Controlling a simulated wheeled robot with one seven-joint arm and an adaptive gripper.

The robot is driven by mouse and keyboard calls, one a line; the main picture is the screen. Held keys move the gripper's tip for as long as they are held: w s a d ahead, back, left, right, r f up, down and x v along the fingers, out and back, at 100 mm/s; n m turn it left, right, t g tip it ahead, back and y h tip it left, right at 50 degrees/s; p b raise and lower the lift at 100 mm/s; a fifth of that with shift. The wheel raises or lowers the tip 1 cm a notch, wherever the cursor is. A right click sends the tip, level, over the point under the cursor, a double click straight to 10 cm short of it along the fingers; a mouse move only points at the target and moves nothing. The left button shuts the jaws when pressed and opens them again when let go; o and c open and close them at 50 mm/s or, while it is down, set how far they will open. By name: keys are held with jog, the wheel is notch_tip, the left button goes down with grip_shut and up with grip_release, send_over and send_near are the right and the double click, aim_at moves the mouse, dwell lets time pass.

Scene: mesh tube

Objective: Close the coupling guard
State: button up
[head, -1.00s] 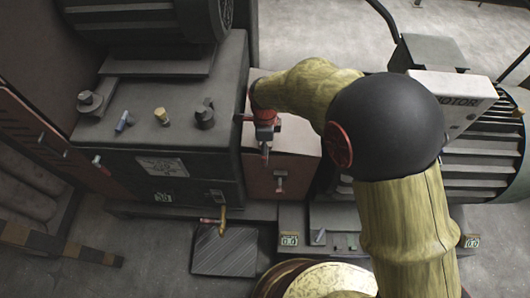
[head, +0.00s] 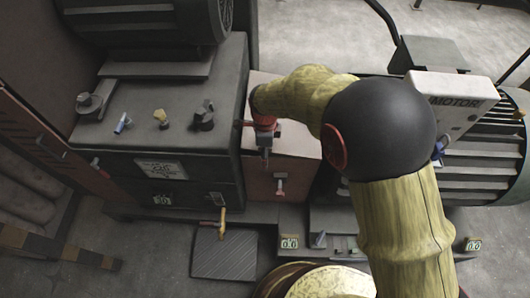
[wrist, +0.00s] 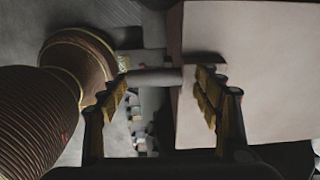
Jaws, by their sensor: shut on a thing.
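The coupling guard (head: 292,142) is a dull pinkish box between the dark gearbox housing and the motor. A small T-shaped latch (head: 280,184) shows on its front face. My gripper (head: 264,153) is at the guard's upper left edge, mostly seen from behind. In the wrist view the guard (wrist: 255,70) fills the right side as a pale flat panel. How the bar joins the guard is hidden, and I cannot tell how far the guard stands open.
The gearbox housing (head: 160,180) with several knobs stands at the left. The motor (head: 480,165) and its white box (head: 452,95) are at the right. A yellow-handled valve (head: 222,224) sticks out low at the front. The floor in front has a dark grating (head: 225,256).

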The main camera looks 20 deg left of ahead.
jog(key=c, duration=0.8)
jog(key=shift+s+a+f+p, duration=0.1)
jog(key=shift+a+f, duration=0.05)
jog(key=shift+f, duration=0.65)
jog(key=shift+s+a+f+p, duration=0.1)
jog(key=shift+a+f, duration=0.1)
jog(key=shift+f, duration=0.55)
jog(key=shift+a+f+p, duration=0.1)
jog(key=shift+a+f, duration=0.05)
jog(key=shift+f, duration=0.65)
jog(key=o, duration=1.2)
jog(key=shift+o, duration=1.3)
jog(key=shift+a+f, duration=0.1)
jog(key=shift+a, duration=0.05)
jog(key=shift+o, duration=1.2)
jog(key=shift+r, duration=0.2)
notch_tip(320, 180, up, 12)
jog(key=shift+f, duration=0.15)
